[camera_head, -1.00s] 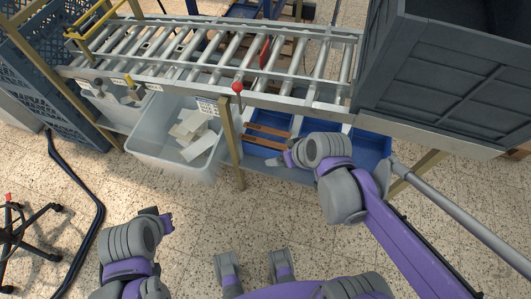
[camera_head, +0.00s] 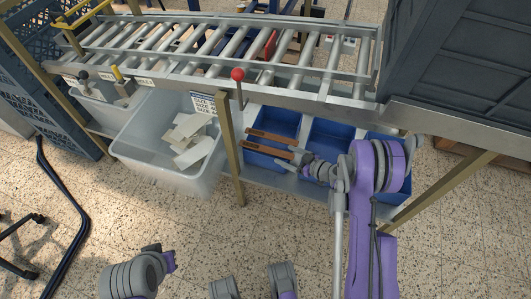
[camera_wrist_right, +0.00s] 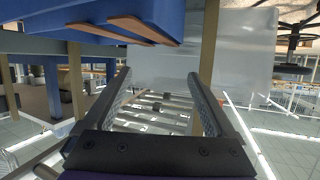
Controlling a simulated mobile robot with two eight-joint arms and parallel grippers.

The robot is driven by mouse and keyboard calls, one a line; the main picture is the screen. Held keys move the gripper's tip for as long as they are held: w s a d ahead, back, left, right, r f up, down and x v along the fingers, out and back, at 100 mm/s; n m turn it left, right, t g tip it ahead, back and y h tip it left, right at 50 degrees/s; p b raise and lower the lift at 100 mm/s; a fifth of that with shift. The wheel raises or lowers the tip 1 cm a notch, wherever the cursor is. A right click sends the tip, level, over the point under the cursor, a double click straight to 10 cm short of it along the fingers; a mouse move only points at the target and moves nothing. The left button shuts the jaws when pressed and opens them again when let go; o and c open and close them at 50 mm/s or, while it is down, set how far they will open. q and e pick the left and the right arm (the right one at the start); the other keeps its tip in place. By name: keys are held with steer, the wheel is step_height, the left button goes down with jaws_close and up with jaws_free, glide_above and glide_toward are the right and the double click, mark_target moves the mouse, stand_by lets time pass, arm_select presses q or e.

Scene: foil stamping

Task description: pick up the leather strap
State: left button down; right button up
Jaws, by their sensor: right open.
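Two brown leather straps lie side by side across the left blue bin under the conveyor, the far strap (camera_head: 268,136) and the near strap (camera_head: 262,150). In the right wrist view, a longer strap (camera_wrist_right: 100,35) and a shorter-looking strap (camera_wrist_right: 143,28) reach past the edge of the blue bin (camera_wrist_right: 60,46). My right gripper (camera_head: 285,158) is open and close to the right ends of the straps. Between its fingers (camera_wrist_right: 158,76) I see no strap; both straps appear beyond the fingertips. My left arm shows at the lower left, but its gripper does not show.
A grey bin (camera_head: 205,178) with pale pieces stands left of a yellowish post (camera_head: 231,150). More blue bins (camera_head: 328,137) sit to the right. A roller conveyor (camera_head: 215,50) with a red-knobbed lever (camera_head: 238,76) runs above.

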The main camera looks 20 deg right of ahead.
mark_target(268, 149)
steer(key=shift+t, duration=0.4)
steer(key=w+f, duration=0.1)
steer(key=w+a+f, duration=0.1)
steer(key=w+f, duration=0.1)
steer(key=w+a+f+b, duration=0.1)
steer(key=shift+w+f, duration=0.2)
steer(key=shift+w, duration=0.05)
steer(key=x, duration=0.2)
steer(key=b+x, duration=0.1)
steer(key=x, duration=0.1)
steer(key=shift+s+a+f, duration=0.1)
steer(key=shift+a+f, duration=0.05)
steer(key=shift+f, duration=0.15)
steer(key=shift+w+a, duration=0.2)
steer(key=shift+w, duration=0.2)
steer(key=shift+c, duration=0.3)
jaws_close()
